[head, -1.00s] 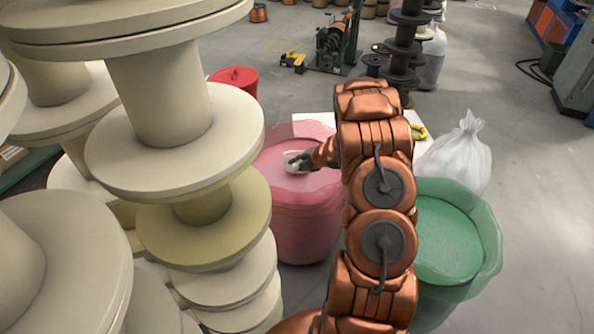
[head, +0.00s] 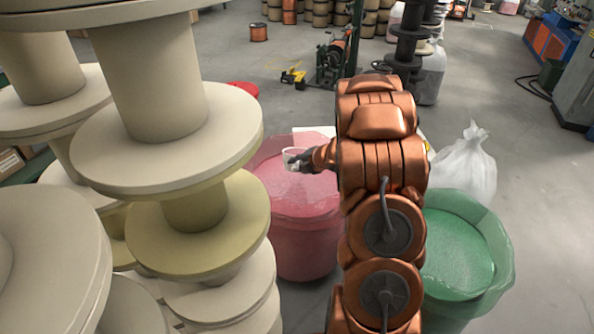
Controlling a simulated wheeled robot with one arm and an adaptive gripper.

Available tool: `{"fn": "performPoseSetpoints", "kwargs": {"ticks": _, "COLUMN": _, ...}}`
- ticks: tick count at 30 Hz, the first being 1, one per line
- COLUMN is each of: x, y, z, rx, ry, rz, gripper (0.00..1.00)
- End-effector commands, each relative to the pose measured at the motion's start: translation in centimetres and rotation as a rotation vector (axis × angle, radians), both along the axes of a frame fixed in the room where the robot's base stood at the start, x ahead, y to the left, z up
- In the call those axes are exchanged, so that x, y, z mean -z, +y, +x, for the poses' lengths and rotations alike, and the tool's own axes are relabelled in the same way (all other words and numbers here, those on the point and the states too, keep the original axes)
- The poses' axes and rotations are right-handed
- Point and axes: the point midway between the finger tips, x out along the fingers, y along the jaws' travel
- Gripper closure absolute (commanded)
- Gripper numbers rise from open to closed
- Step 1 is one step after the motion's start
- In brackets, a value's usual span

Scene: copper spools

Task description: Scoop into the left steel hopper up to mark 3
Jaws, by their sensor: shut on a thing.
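My gripper (head: 304,161) is at the left end of my copper-coloured arm, over the pink bin (head: 303,248). It is shut on a small clear-white scoop (head: 291,154). The scoop is above the pink material (head: 292,192) in the bin; I cannot tell how much it holds. The fingers are small and partly hidden by the wrist. No steel hopper or level mark can be made out in this view.
A green bin (head: 455,250) with green material stands right of my arm, with a tied white bag (head: 466,165) behind it. Tall stacks of cream spools (head: 170,150) crowd the left side. A red bin (head: 245,89) is behind. Open floor lies at the right.

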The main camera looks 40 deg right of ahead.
Motion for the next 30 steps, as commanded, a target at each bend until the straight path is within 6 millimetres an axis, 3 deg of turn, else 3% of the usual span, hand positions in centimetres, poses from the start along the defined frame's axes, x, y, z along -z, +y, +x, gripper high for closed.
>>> {"fn": "performPoseSetpoints", "kwargs": {"ticks": 30, "x": -2.0, "y": 0.5, "z": -0.8, "rx": 0.002, "ry": -0.125, "rz": -0.104, "gripper": 1.00}}
